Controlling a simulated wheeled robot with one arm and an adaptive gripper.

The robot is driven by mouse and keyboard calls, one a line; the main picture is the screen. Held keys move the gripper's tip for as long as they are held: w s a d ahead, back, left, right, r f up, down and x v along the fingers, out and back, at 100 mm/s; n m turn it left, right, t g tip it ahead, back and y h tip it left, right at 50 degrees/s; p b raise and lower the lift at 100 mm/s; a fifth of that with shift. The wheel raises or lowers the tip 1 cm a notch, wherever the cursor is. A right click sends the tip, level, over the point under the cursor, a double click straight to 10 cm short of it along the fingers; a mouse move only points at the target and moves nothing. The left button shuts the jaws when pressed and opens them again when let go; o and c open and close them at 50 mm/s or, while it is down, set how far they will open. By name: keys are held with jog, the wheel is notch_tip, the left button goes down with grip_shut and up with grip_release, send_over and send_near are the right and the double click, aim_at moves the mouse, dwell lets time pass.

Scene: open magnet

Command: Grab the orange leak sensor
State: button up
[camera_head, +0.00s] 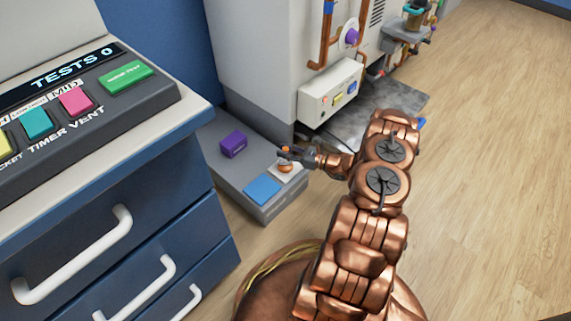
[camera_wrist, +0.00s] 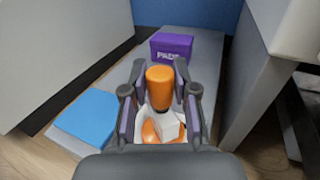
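The orange leak sensor (camera_wrist: 160,84) shows in the wrist view as an upright orange cylinder. A white piece and a rounded orange part sit below it, partly hidden by my gripper. In the head view the orange sensor (camera_head: 286,168) is small, on a white patch on the low grey platform. My gripper (camera_wrist: 160,75) is open, with one finger on each side of the orange cylinder. Narrow gaps seem to show between it and the fingers. In the head view my gripper (camera_head: 288,152) is right at the sensor; contact is too small to tell.
Blue drawers (camera_head: 130,220) stand left, a grey machine (camera_head: 255,60) behind. The wooden floor (camera_head: 490,150) at right is clear.

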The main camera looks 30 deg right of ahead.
grip_shut()
dwell(0.5)
